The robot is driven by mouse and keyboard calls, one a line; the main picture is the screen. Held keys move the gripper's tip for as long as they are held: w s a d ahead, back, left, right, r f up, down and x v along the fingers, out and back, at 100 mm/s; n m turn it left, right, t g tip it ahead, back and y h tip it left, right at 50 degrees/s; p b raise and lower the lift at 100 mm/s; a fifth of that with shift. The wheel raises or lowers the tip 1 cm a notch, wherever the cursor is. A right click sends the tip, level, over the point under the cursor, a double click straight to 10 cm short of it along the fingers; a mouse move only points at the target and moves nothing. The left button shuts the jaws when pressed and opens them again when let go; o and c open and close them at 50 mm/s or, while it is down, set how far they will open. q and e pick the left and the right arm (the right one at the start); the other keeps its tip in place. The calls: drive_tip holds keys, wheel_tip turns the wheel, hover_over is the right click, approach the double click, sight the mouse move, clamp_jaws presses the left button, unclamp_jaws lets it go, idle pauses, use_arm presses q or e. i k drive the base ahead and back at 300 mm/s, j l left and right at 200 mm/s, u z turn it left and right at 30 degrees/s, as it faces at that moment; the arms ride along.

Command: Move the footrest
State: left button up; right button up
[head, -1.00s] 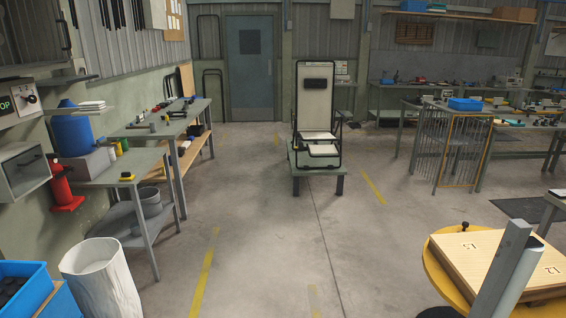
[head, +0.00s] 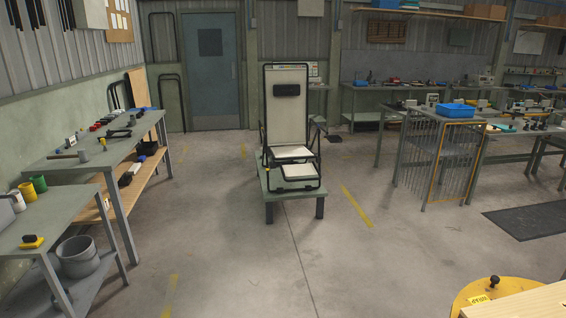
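A folding lounger with a cream backrest (head: 304,118), a black headrest pad and a black frame stands upright on a low green-grey platform (head: 262,190) in the middle of the room. Its seat (head: 287,153) is cream. The footrest (head: 298,171) is the small cream panel in a black frame at the front, below the seat, above the platform. Neither of my grippers is in the head view, so nothing shows of what they hold.
Workbenches with tools (head: 85,158) line the left wall. A wire cage (head: 440,165) with a blue bin (head: 456,110) on top stands at right. A yellow round table (head: 470,295) with a wooden board is at bottom right. The floor up to the platform is clear.

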sight(307, 169)
drive_tip(key=i+z, duration=0.2)
drive_tip(key=i, duration=0.65)
drive_tip(key=i+z, duration=0.2)
drive_tip(key=i, duration=0.65)
